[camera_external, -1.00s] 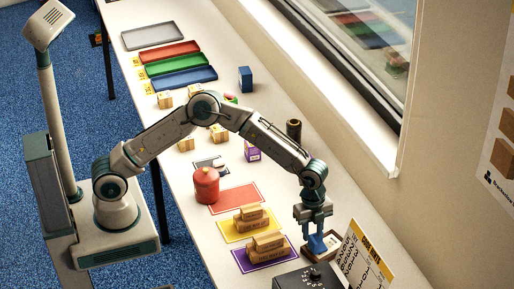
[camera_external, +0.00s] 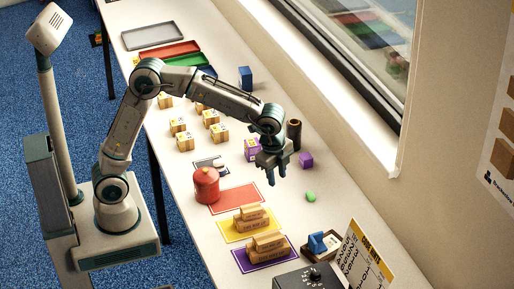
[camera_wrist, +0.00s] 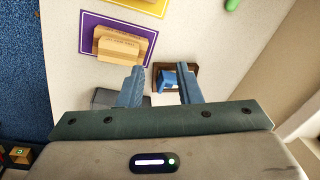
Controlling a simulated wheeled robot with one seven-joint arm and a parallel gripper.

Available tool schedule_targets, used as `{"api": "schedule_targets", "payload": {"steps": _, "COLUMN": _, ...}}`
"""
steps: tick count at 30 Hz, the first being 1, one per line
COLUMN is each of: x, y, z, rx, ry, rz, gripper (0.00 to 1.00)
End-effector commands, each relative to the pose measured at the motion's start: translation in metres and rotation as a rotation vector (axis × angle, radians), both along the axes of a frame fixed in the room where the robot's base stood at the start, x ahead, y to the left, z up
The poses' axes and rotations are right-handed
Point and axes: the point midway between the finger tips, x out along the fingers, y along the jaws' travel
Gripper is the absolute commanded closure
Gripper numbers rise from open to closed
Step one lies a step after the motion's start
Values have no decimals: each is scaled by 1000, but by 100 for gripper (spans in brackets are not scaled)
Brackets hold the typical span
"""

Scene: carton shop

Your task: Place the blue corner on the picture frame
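The blue corner (camera_external: 317,243) rests on the dark brown picture frame (camera_external: 334,250), near the right edge of the table. In the wrist view the blue corner (camera_wrist: 168,82) and the picture frame (camera_wrist: 190,70) appear between and beyond my fingers. My gripper (camera_external: 272,180) is raised above the table, well away from the frame. In the wrist view my gripper (camera_wrist: 158,95) has its fingers apart with nothing held between them.
A black box with a knob (camera_external: 307,277) and a yellow-topped sign (camera_external: 366,258) stand close to the frame. Wooden blocks lie on purple (camera_external: 245,265) and yellow mats.

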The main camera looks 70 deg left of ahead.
Motion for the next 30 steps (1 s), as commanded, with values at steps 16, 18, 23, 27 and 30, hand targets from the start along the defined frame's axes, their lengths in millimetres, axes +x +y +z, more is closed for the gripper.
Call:
{"api": "schedule_targets", "payload": {"steps": 16, "x": -159, "y": 157, "z": 37, "rx": -93, "ry": -144, "rz": 770, "gripper": 69}}
{"api": "schedule_targets", "payload": {"steps": 18, "x": -181, "y": 170, "z": 33, "rx": -129, "ry": -155, "rz": 867, "gripper": 69}}
{"api": "schedule_targets", "payload": {"steps": 23, "x": -220, "y": 188, "z": 22, "rx": -207, "ry": -168, "rz": 1040, "gripper": 69}}
{"api": "schedule_targets", "payload": {"steps": 27, "x": -238, "y": 194, "z": 15, "rx": -249, "ry": -170, "rz": 1121, "gripper": 69}}
{"api": "schedule_targets", "payload": {"steps": 30, "x": -242, "y": 195, "z": 12, "rx": -260, "ry": -169, "rz": 1143, "gripper": 69}}
